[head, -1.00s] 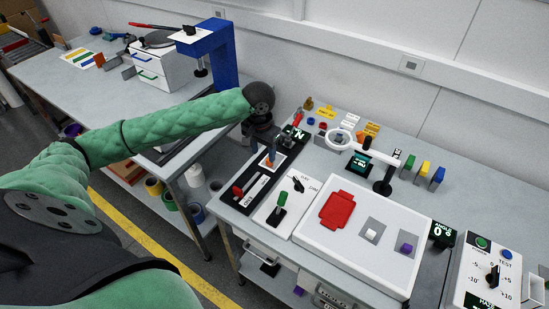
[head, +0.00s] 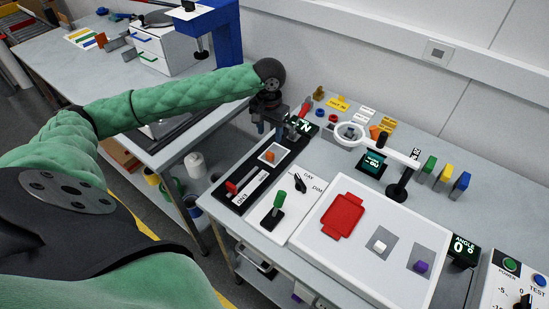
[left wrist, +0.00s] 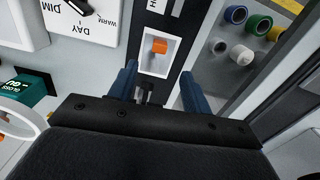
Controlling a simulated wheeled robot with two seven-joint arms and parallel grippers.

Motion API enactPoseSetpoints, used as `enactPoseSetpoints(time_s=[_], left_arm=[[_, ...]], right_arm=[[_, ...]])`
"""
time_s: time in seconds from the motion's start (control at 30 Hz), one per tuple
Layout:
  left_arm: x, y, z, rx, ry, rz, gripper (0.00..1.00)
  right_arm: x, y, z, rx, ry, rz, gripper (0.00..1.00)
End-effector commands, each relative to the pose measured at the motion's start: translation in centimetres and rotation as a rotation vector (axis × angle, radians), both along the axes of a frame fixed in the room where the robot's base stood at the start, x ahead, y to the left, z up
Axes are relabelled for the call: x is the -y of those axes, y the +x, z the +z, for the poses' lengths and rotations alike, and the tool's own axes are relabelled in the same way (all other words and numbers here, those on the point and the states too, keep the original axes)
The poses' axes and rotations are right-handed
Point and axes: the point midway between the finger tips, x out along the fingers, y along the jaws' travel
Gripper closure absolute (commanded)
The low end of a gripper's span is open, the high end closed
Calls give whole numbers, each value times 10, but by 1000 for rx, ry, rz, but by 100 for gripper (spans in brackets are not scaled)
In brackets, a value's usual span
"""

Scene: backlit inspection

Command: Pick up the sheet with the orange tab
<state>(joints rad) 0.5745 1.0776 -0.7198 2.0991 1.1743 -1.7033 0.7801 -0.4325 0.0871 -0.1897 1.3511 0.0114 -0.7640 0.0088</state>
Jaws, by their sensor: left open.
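The sheet (head: 266,159) is a small pale rectangle lying in a dark strip at the left part of the bench. Its orange tab (head: 270,156) stands near its middle. In the left wrist view the tab (left wrist: 159,46) shows clearly, ahead of my fingertips. My left gripper (head: 270,130) is above and behind the sheet in the head view, apart from it. Its two blue fingers are spread, with nothing between them in the left wrist view (left wrist: 158,84). My right gripper is in neither view.
A white panel with a green lever (head: 278,200) and a white light box with a red shape (head: 343,215) stand to the right. A ring magnifier (head: 349,134) stands behind. A red lever (head: 232,187) is in front of the sheet.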

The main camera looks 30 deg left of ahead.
Motion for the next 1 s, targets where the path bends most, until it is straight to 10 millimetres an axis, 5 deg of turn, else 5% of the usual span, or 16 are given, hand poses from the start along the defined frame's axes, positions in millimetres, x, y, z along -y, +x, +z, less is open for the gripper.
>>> enactPoseSetpoints(time_s=[0.3, 1.0], left_arm=[[0, 0, -20, -1, 1, 0, 51], [1, -3, -79, -2, 0, 0, 51]], right_arm=[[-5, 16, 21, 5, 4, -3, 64], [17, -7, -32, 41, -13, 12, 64]])
